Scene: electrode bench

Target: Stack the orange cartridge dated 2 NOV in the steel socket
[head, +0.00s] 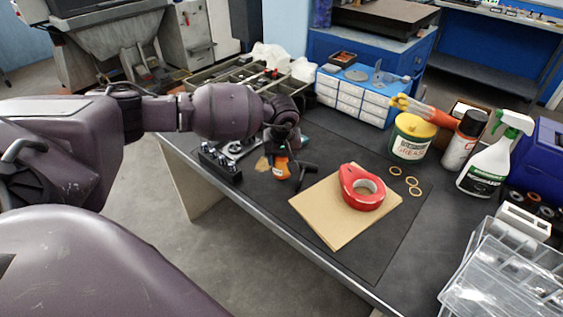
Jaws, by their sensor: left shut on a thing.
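My left gripper (281,152) reaches down over the dark bench mat, left of the brown card. It is shut on an orange cartridge (281,170), which is upright or nearly so. The cartridge has a pale label, too small to read a date on. The gripper and wrist hide its top. I cannot tell whether its lower end touches the mat. A silvery metal piece (236,148) lies left of the gripper and may be the steel socket; its shape is not clear. My right gripper is not in view.
A black rack (220,165) with several pieces stands at the bench's left edge. A black T-shaped item (303,175) is just right of the cartridge. A red tape roll (362,190) sits on brown card (325,215). A grease tub (411,140) and spray bottle (492,160) stand right.

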